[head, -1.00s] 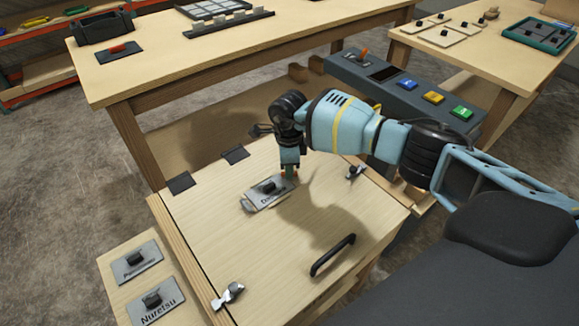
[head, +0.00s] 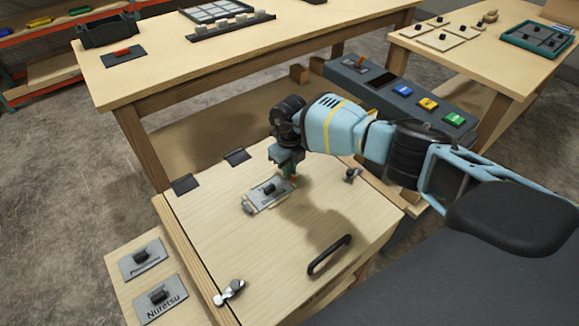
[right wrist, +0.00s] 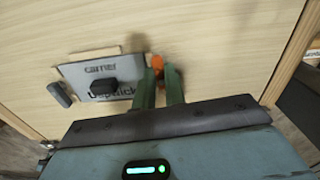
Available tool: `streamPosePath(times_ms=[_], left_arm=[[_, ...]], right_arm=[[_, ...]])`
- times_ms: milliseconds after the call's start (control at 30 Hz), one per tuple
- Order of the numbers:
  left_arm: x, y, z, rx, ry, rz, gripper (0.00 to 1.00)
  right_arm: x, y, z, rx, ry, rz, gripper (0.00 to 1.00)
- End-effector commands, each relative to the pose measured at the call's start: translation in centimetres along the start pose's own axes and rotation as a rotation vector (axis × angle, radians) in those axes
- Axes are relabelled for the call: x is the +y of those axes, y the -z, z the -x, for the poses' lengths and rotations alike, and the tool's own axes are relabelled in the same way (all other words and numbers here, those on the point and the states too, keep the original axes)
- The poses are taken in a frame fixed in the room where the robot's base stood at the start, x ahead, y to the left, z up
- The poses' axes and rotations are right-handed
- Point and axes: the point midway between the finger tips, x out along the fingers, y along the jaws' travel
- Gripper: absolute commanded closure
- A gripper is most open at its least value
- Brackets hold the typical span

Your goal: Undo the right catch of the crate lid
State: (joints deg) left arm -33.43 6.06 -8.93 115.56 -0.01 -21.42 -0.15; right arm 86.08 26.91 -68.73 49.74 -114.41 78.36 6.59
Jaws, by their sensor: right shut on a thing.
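The crate lid (head: 310,205) is closed and pale, with a black handle near its front edge. The right catch (head: 352,174), small and metal with a dark knob, is on the lid's right edge. The left catch (head: 230,292) is at the front left corner. My right gripper (head: 290,179) is over the lid, left of the right catch and apart from it. It is at the right end of a grey plate (head: 266,194). In the right wrist view its green fingers (right wrist: 159,78) are close together, with orange between their tips; what they grip is unclear. My left gripper is not in view.
The plate lies among low wooden strips on the lid. Two more knobbed plates lie at the front left, one reading Nuretsu (head: 160,298). A console with coloured buttons (head: 403,91) stands behind the right arm. The lid around the handle (head: 330,255) is clear.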

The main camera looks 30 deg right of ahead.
Motion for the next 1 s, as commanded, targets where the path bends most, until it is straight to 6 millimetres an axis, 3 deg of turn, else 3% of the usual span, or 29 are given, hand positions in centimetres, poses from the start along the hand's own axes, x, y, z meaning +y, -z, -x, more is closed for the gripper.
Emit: streamPosePath(times_ms=[300,800,833,1000], left_arm=[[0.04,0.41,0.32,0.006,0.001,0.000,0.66],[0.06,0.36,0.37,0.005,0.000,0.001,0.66],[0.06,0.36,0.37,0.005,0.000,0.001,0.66],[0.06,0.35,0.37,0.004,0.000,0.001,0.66]], right_arm=[[-0.09,-0.14,0.18,-0.005,0.000,-0.102,1.00],[-0.13,-0.14,0.14,-0.005,0.000,-0.120,1.00],[-0.13,-0.14,0.14,-0.005,0.000,-0.120,0.86],[-0.13,-0.10,0.09,-0.003,0.000,-0.118,0.66]])
